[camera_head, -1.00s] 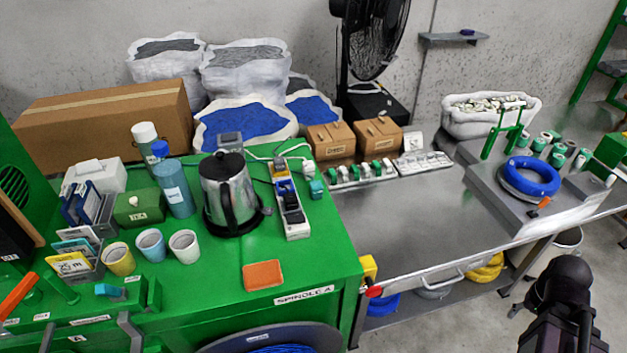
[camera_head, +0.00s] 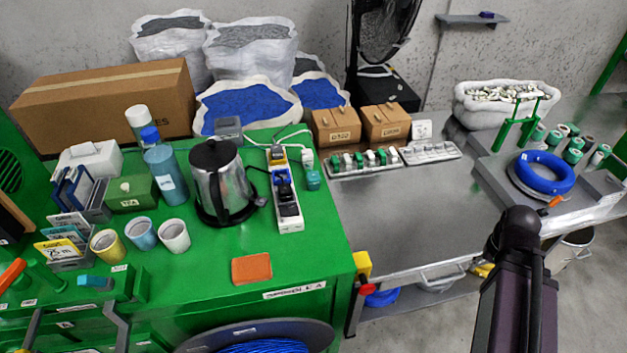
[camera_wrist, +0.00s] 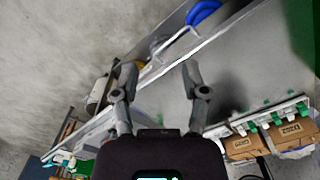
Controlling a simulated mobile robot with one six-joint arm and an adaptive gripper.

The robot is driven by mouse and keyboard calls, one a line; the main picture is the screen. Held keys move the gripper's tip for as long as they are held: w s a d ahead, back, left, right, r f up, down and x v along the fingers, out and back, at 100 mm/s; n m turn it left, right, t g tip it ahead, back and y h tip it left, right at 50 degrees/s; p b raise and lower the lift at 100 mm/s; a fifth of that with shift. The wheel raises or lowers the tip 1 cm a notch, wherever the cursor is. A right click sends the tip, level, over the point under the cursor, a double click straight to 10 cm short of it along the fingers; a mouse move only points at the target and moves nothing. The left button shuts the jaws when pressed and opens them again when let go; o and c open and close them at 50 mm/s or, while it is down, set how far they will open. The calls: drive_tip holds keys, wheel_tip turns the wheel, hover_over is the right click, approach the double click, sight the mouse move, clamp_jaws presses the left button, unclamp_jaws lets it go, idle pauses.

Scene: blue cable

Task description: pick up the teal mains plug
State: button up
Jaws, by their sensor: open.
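The teal mains plug (camera_head: 312,180) lies on the green bench top, just right of the white power strip (camera_head: 290,221) and near the bench's right edge. In the wrist view I cannot make it out. My gripper (camera_wrist: 159,68) shows in the wrist view with its two fingers wide apart and nothing between them. It is over the grey metal table side, well to the right of the plug and apart from it. In the head view only my arm shows, at lower right; the gripper itself is not visible there.
A steel kettle (camera_head: 220,185) stands left of the strip. A white cable (camera_head: 291,136) runs behind the plug. A rack of green and white connectors (camera_head: 363,161) and cardboard boxes (camera_head: 336,126) stand to its right. The grey table (camera_head: 400,220) has a wide clear area.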

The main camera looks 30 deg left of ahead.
drive_tip(key=shift+o, duration=0.2)
drive_tip(key=o, duration=0.3)
drive_tip(key=shift+o, duration=0.7)
drive_tip(key=shift+w+a+r, duration=0.1)
drive_tip(key=shift+a, duration=0.05)
drive_tip(key=w+a+r+n+p, duration=0.1)
drive_tip(key=w+a+r+p, duration=0.25)
drive_tip(key=a, duration=0.45)
drive_tip(key=w+a+r+n+p, duration=0.2)
drive_tip(key=a+r+p, duration=0.15)
drive_tip(key=a, duration=0.45)
drive_tip(key=w+a+r+n+p, duration=0.1)
drive_tip(key=w+a+r+p, duration=0.25)
drive_tip(key=a, duration=0.45)
drive_tip(key=s+a+r+n+p, duration=0.2)
drive_tip(key=a+r+p, duration=0.2)
drive_tip(key=a, duration=0.8)
drive_tip(key=s+a+r+n+p, duration=0.2)
drive_tip(key=a+r+p, duration=0.2)
drive_tip(key=a, duration=0.9)
drive_tip(key=shift+s, duration=0.3)
